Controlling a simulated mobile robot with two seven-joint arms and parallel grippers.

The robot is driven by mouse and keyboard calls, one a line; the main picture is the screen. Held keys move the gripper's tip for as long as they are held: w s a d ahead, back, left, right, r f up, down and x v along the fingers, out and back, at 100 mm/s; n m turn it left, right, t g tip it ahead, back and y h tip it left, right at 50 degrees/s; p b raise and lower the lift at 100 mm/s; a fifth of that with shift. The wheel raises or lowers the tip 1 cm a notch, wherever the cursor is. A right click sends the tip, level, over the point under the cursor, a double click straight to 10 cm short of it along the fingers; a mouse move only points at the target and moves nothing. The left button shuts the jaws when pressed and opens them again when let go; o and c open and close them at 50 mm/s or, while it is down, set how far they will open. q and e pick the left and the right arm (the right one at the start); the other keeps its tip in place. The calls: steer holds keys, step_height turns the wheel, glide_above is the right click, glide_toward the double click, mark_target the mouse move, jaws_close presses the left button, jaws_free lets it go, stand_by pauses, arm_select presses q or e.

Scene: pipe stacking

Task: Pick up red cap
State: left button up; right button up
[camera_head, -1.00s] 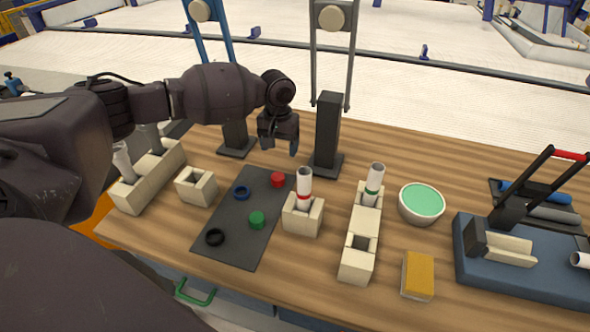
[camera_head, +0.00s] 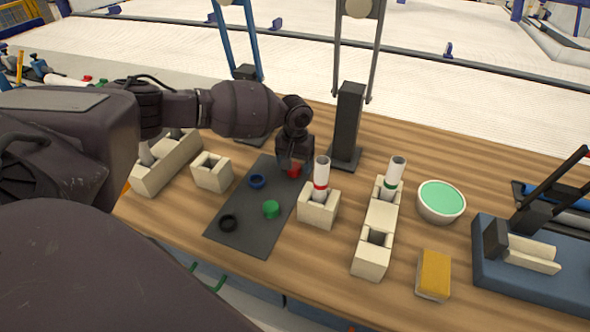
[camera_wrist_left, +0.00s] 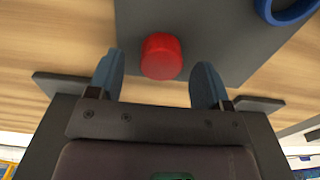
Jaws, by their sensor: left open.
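The red cap (camera_head: 293,171) lies on the dark mat (camera_head: 241,236) near its far right corner, partly hidden by my left gripper (camera_head: 293,163). In the left wrist view the red cap (camera_wrist_left: 161,56) lies between and just beyond the two fingertips of my left gripper (camera_wrist_left: 158,75). The fingers are open, with a gap on both sides of the cap. My right gripper is not in view.
The mat also holds a blue ring (camera_head: 257,181), a green cap (camera_head: 271,209) and a black ring (camera_head: 228,223). A block with a red-banded white pipe (camera_head: 321,178) stands right of the mat. A dark post (camera_head: 348,120) stands behind.

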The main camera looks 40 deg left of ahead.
arm_select(q)
steer(key=shift+f, duration=0.65)
steer(key=shift+r, duration=0.1)
steer(key=c, duration=1)
